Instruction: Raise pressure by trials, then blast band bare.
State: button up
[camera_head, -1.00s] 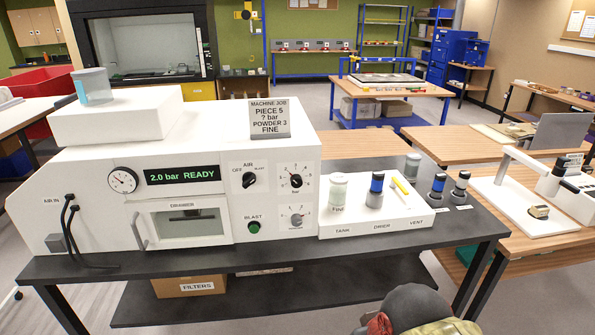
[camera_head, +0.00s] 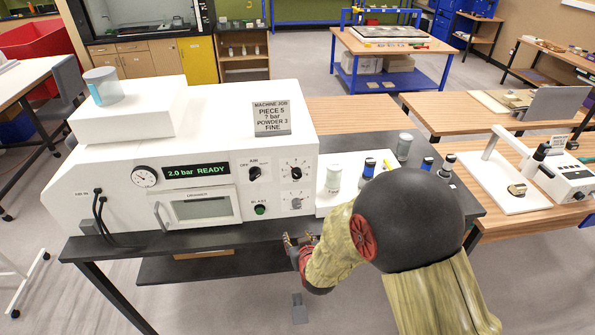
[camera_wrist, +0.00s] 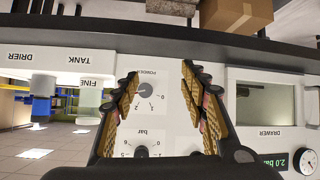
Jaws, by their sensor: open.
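The white blasting machine (camera_head: 110,190) stands on a dark bench; its display (camera_head: 197,172) reads 2.0 bar READY. On its front are the AIR knob (camera_head: 254,173), bar knob (camera_head: 296,173), powder knob (camera_head: 296,202) and green BLAST button (camera_head: 260,210). The drawer (camera_head: 203,208) is shut; its contents are not visible. A job card (camera_head: 271,117) reads PIECE 5, ? bar, POWDER 3, FINE. My gripper (camera_head: 302,238) is open and empty, in front of the panel below the powder knob. The upside-down wrist view shows the powder knob (camera_wrist: 145,88) between my spread fingers (camera_wrist: 159,78), apart from them.
Further right is a white stand (camera_head: 495,185) with a small brown piece (camera_head: 517,189).

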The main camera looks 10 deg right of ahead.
jog(key=w+d+r+t, duration=0.1)
jog(key=w+r+t, duration=0.3)
jog(key=r, duration=0.2)
jog(key=t+h, duration=0.1)
jog(key=t, duration=0.2)
send_near(297, 176)
jog(key=w, duration=0.9)
jog(key=shift+d+r+p, duration=0.1)
jog(key=shift+d+p, duration=0.05)
jog(key=shift+p, duration=0.25)
jog(key=shift+s, duration=0.1)
jog(key=c, duration=0.3)
jog(key=c, duration=0.8)
grip_shut()
